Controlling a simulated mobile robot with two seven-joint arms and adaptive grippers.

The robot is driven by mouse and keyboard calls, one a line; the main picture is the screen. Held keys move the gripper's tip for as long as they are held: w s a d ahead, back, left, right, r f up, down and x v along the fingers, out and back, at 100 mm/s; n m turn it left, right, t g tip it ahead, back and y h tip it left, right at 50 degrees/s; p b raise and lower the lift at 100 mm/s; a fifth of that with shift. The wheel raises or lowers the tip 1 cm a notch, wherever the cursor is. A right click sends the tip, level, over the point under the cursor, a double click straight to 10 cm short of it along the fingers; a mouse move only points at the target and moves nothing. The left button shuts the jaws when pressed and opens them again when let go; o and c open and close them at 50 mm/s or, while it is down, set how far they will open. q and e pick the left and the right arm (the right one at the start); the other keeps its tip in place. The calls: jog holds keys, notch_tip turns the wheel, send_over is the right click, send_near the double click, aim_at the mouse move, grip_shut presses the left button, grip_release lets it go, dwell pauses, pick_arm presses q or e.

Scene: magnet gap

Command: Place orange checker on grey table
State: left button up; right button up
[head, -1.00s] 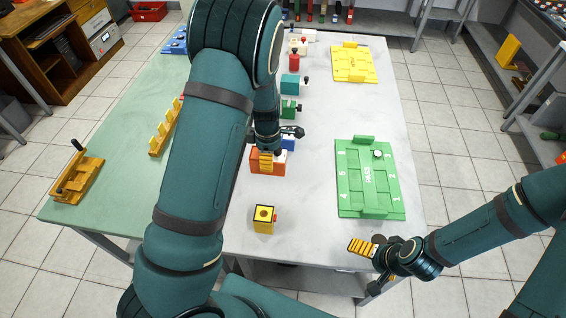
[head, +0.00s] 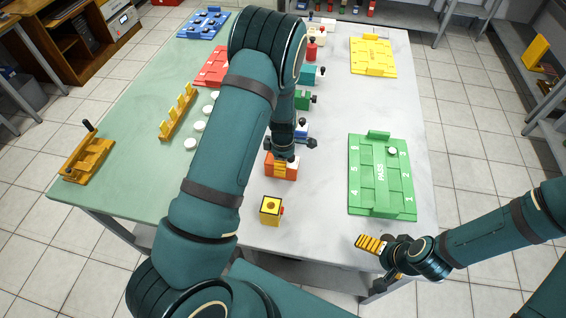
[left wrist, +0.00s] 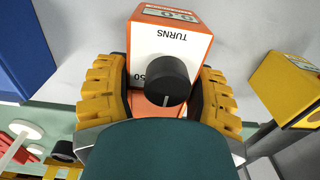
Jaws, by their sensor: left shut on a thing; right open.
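The orange checker (head: 291,172) is an orange and white box with a black knob, marked TURNS in the left wrist view (left wrist: 185,40). It is at the middle of the pale grey table (head: 325,170), near its border with the green one. My left gripper (head: 280,167) reaches down from above and is shut on it, with a yellow finger on each side in the left wrist view. The checker's underside is hidden, so I cannot tell whether it touches the table. My right gripper (head: 378,257) is open and empty at the table's front right edge.
A yellow box (head: 271,209) stands in front of the checker; blue, green, teal and red ones line up behind. A green PASS board (head: 382,190) lies right, a yellow board (head: 372,56) behind it. The green table (head: 135,150) holds white discs and yellow racks.

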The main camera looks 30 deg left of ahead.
pick_arm(q)
jog(key=shift+f, duration=0.15)
jog(key=o, duration=1.3)
pick_arm(e)
jog(key=shift+w+r+p, duration=0.15)
jog(key=shift+r+p, duration=0.4)
jog(key=shift+w+r+p, duration=0.15)
jog(key=shift+r+p, duration=0.35)
pick_arm(q)
notch_tip(320, 180, up, 12)
jog(key=shift+r, duration=0.15)
jog(key=shift+d, duration=0.1)
pick_arm(e)
jog(key=shift+s+d, duration=0.1)
